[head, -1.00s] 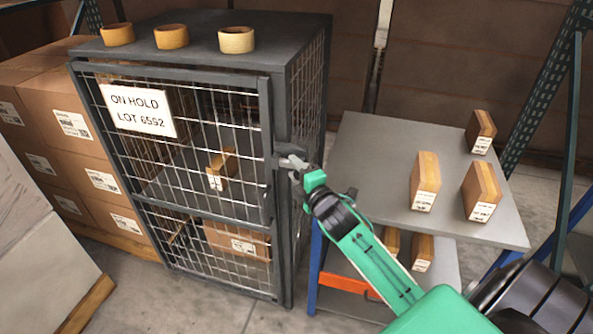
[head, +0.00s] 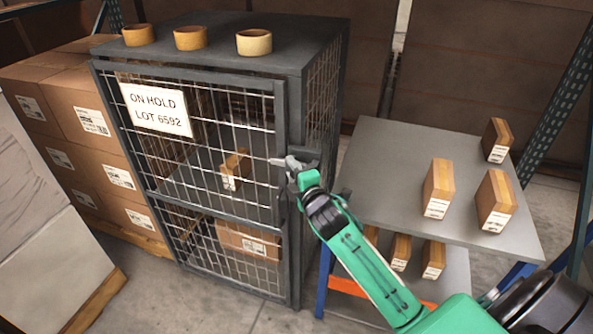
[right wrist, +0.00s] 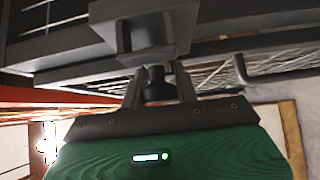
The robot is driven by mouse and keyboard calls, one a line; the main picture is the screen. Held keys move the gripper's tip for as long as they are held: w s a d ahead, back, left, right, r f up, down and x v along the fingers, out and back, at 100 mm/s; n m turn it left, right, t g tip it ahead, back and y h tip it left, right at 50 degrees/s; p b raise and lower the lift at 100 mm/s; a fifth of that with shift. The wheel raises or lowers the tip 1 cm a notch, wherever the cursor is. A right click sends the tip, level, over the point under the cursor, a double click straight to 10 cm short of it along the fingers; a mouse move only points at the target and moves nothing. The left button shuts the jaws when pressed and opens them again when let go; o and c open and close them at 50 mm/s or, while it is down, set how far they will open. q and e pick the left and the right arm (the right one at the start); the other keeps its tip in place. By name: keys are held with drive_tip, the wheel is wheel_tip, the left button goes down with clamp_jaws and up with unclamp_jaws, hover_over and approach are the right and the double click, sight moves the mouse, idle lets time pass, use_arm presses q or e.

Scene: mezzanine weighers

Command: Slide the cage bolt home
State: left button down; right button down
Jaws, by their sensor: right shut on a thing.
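The dark mesh cage (head: 322,100) stands left of centre in the head view. Its door (head: 284,120) looks closed and carries an "ON HOLD LOT 6592" sign (head: 156,109). The cage bolt (head: 277,161) is at the door's right edge, with its pale end reaching left over the door frame. My right gripper (head: 293,172) is at the bolt. In the right wrist view the fingers (right wrist: 157,84) are shut on the bolt's dark knob (right wrist: 156,82), below a dark block. Whether the bolt's end sits inside a keeper cannot be told. My left gripper is not in view.
Three tape rolls (head: 190,38) sit on the cage top. A wooden block (head: 234,168) is inside the cage. A grey-topped table (head: 390,160) with several blocks stands at right, close to my right arm. Stacked cartons (head: 75,120) stand at left.

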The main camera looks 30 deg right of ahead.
drive_tip(key=c, duration=1.3)
unclamp_jaws()
drive_tip(key=shift+a, duration=0.1)
drive_tip(key=shift+o, duration=1.1)
drive_tip(key=shift+w+a, duration=0.1)
drive_tip(key=shift+w, duration=0.05)
